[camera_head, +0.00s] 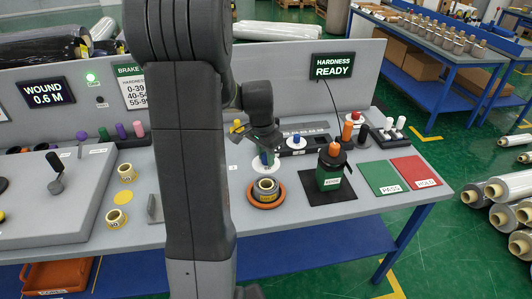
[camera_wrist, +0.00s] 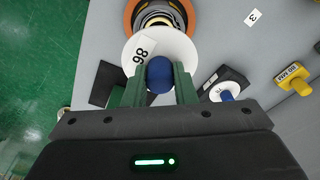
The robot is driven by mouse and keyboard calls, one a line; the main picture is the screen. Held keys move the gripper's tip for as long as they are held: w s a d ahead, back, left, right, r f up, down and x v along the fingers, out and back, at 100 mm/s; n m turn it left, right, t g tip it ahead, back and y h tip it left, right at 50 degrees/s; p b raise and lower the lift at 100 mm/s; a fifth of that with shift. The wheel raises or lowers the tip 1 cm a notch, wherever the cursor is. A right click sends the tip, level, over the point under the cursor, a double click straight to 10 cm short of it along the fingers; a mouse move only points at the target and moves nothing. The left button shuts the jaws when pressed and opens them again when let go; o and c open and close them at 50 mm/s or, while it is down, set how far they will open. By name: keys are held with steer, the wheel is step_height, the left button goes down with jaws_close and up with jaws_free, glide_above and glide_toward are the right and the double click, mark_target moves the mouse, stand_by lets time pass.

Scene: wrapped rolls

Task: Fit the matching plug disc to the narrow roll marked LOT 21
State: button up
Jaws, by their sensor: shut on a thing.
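My gripper (camera_head: 265,152) is shut on the blue knob (camera_wrist: 159,75) of a white plug disc (camera_wrist: 184,46). The disc carries a number that reads as 98 or 86, depending on which way up it is. In the head view the disc (camera_head: 264,170) hangs just above and behind a narrow roll (camera_head: 266,185). The roll stands upright in an orange ring (camera_head: 266,202) on the bench. In the wrist view the disc partly covers the roll (camera_wrist: 161,16) and its ring (camera_wrist: 130,16). The disc looks apart from the roll. The roll's lot marking is not readable.
Another white disc with a blue knob (camera_head: 297,141) sits in a dark holder behind. A dark device with an orange top (camera_head: 332,168) stands close on the right. Green PASS (camera_head: 381,177) and red HOLD (camera_head: 415,170) mats lie farther right. Yellow rolls (camera_head: 117,219) stand left.

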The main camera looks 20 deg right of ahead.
mark_target(263, 156)
steer(key=shift+f, duration=0.1)
steer(key=shift+f+b, duration=2.35)
steer(key=shift+f, duration=0.45)
steer(key=shift+f+b, duration=1.3)
steer(key=shift+f, duration=0.15)
steer(key=o, duration=1.1)
steer(key=r, duration=0.4)
steer(key=a+r, duration=0.1)
steer(key=r, duration=0.8)
steer(key=shift+s+a+r, duration=0.25)
steer(key=shift+r, duration=0.1)
steer(key=f, duration=0.4)
steer(key=d+f, duration=0.1)
steer(key=f, duration=0.8)
steer(key=shift+w+d+f, duration=0.25)
steer(key=shift+d+f, duration=0.05)
steer(key=shift+f, duration=0.1)
steer(key=shift+r, duration=0.4)
